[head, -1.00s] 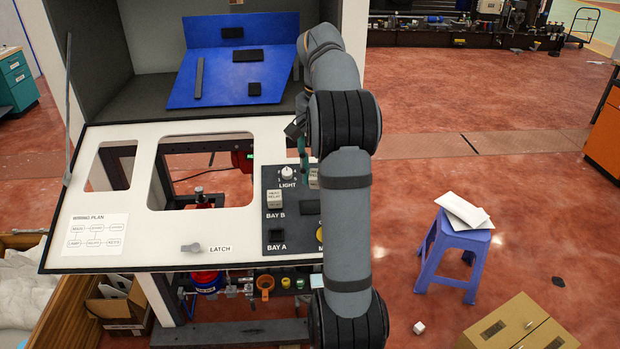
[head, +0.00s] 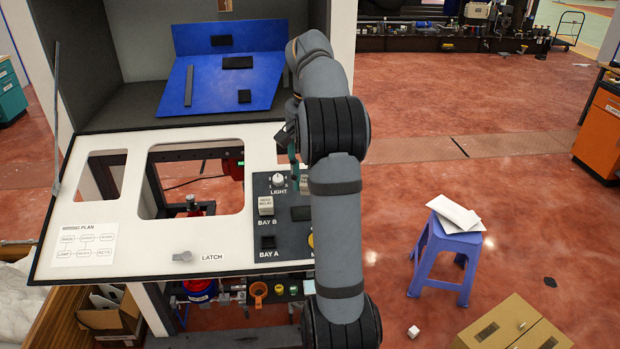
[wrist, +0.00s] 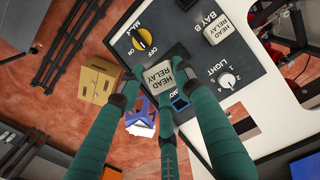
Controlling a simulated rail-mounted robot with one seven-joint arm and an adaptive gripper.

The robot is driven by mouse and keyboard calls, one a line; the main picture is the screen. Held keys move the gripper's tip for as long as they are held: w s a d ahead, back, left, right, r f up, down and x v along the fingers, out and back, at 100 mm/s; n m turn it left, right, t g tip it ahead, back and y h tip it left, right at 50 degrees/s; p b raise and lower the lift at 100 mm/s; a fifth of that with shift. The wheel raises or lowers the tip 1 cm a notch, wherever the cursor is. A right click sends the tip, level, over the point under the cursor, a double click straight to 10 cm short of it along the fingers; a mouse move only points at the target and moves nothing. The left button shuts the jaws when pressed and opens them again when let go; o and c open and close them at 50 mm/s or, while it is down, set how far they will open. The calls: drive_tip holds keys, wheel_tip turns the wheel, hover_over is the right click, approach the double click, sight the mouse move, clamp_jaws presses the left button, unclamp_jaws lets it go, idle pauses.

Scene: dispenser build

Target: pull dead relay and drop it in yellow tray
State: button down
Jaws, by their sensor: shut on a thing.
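My gripper (head: 296,178) is at the upper right of the white panel. The BAY A socket (head: 268,243) is dark and holds no pale block. I cannot make out a yellow tray in either view.
The dark control plate carries a LIGHT knob (wrist: 226,80) and a yellow MAIN knob (wrist: 142,39). A blue board (head: 225,85) stands behind the panel. A blue stool (head: 447,245) with papers and a cardboard box (head: 515,325) stand right, with open floor around them.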

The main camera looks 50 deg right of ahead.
drive_tip(key=shift+r, duration=0.1)
idle(0.3)
wheel_tip(320, 180, up, 6)
drive_tip(key=s+a+p, duration=0.1)
drive_tip(key=s+p, duration=0.1)
drive_tip(key=p, duration=0.3)
drive_tip(key=shift+a+r+p, duration=0.2)
drive_tip(key=shift+a+p, duration=0.2)
idle(0.4)
